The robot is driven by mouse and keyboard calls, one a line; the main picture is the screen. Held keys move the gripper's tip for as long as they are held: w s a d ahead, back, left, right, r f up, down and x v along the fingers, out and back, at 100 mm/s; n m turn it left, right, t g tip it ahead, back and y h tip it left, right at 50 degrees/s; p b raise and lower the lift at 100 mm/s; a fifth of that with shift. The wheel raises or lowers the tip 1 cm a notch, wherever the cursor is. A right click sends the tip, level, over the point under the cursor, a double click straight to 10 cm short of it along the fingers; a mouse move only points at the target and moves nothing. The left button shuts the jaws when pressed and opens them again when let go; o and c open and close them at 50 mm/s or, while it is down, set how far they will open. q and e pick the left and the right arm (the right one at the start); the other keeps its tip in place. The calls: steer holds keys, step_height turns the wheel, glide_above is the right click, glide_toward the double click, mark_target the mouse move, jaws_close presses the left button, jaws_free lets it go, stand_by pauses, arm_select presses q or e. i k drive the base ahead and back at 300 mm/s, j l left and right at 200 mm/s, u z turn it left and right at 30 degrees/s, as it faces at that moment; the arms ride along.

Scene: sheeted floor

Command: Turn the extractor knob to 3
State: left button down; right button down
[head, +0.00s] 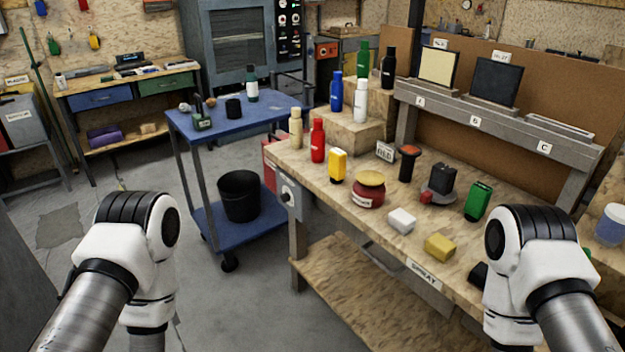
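A round pale knob (287,194) sits on a grey box (295,205) fixed to the near left corner of the wooden workbench. Its setting and any number marks are too small to read, and I cannot tell for sure that it is the extractor knob. My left arm shows at the lower left and my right arm at the lower right, in front of the bench. Neither gripper's fingers can be seen. Both arms are apart from the knob.
The workbench top (330,200) holds bottles, a red jar (369,191), a yellow block (440,247) and a white block (401,220). A blue cart (215,125) with a black bucket (239,196) stands left of the knob. The floor between my arms and cart is clear.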

mark_target(285, 197)
steer(key=i+j+z, duration=0.2)
steer(key=j, duration=0.2)
steer(key=i+j+z, duration=0.2)
steer(key=j, duration=0.2)
steer(key=i+j+z, duration=0.2)
steer(key=j, duration=0.2)
steer(key=j+z, duration=0.2)
steer(key=j, duration=0.25)
steer(key=i+j+z, duration=0.2)
steer(key=j, duration=0.25)
steer(key=k, duration=0.1)
